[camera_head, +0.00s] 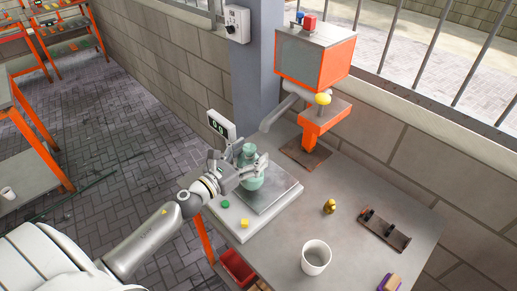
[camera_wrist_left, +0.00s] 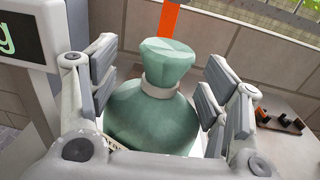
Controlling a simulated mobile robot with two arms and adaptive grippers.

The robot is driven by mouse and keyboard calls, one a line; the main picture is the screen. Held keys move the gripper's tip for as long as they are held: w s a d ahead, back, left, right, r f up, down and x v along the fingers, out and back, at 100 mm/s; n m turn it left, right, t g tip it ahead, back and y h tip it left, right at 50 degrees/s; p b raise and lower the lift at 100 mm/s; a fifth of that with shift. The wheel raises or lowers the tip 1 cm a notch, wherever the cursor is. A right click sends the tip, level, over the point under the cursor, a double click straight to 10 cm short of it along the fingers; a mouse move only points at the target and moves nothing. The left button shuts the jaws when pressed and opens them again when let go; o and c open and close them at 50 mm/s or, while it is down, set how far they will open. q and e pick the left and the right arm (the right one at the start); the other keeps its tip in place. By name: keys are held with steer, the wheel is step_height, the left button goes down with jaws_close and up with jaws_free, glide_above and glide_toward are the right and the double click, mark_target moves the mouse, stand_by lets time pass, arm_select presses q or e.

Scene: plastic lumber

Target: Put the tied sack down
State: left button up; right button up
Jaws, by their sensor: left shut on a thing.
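The tied sack (camera_head: 251,181) is pale green, with a bunched top and a light band around its neck. My left gripper (camera_head: 242,168) is shut on it. In the left wrist view the sack (camera_wrist_left: 152,118) stands upright between the finger pads of the left gripper (camera_wrist_left: 158,92). In the head view the sack is over the metal plate of the scale (camera_head: 272,202). I cannot tell whether its bottom touches the plate. My right gripper is not in view.
The scale's display (camera_head: 221,124) stands behind the gripper. A green button (camera_head: 225,204) and a yellow button (camera_head: 244,223) are at its front edge. An orange machine (camera_head: 315,62), white cup (camera_head: 316,257), small brass object (camera_head: 330,206) and dark rack (camera_head: 384,229) are nearby.

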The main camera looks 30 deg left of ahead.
mark_target(256, 154)
arm_select(q)
steer(key=shift+w+d+r, duration=0.15)
steer(key=shift+w+r, duration=0.1)
steer(key=shift+w, duration=0.2)
steer(key=shift+p+x, duration=0.6)
steer(key=shift+x, duration=0.6)
steer(key=shift+w+f, duration=0.2)
steer(key=shift+f, duration=0.7)
steer(key=shift+s, duration=0.15)
steer(key=o, duration=2)
steer(key=shift+f, duration=0.1)
steer(key=shift+o, duration=0.2)
